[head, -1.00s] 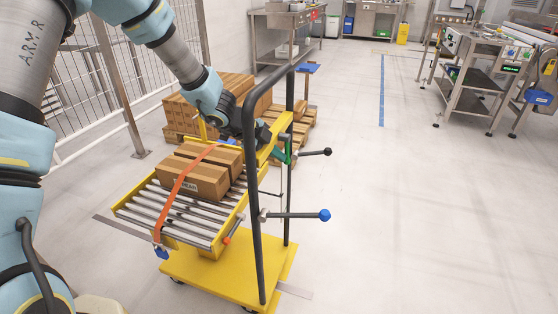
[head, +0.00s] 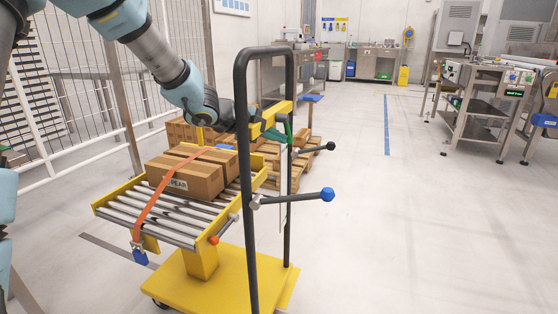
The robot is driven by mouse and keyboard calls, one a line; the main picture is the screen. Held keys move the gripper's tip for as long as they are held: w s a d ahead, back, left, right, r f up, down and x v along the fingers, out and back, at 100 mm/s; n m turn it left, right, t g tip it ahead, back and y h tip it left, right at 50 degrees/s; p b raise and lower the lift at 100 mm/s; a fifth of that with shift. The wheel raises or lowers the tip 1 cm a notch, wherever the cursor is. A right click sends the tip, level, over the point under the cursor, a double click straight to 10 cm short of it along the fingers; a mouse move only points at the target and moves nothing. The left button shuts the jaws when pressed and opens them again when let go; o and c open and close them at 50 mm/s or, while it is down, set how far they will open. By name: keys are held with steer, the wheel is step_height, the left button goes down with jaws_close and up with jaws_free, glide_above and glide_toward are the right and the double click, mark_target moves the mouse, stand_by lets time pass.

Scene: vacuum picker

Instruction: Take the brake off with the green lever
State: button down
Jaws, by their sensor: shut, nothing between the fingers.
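A yellow trolley (head: 215,282) with a roller top carries two strapped cardboard boxes (head: 190,178). A dark tubular push frame (head: 249,190) stands at its right side. A green lever (head: 289,130) shows by the yellow crossbar near the frame's right post, partly hidden by it. My gripper (head: 256,112) is by the crossbar behind the frame, left of the green lever. Its fingers are shut and largely hidden; I cannot tell whether they touch the lever. One lever with a black knob (head: 331,146) and one with a blue knob (head: 327,194) stick out to the right.
An orange strap (head: 149,212) crosses the boxes. Stacked cartons on a pallet (head: 301,160) stand behind the trolley. A mesh fence (head: 105,90) is at the left. The floor to the right is clear.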

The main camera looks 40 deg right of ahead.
steer(key=shift+w+d+r+m+t+h+b, duration=0.45)
steer(key=shift+h+b, duration=0.7)
steer(key=shift+b, duration=2.8)
steer(key=shift+w+d+r+m+h+b, duration=0.35)
steer(key=shift+d+h+b, duration=0.7)
steer(key=shift+b, duration=2.85)
steer(key=shift+w+d+r+m+t+h+b, duration=0.2)
steer(key=shift+w+d+m+h+b, duration=0.75)
steer(key=shift+b, duration=3)
steer(key=shift+s+a+n+h, duration=0.25)
steer(key=shift+s+a+h, duration=0.1)
steer(key=shift+s+a, duration=0.15)
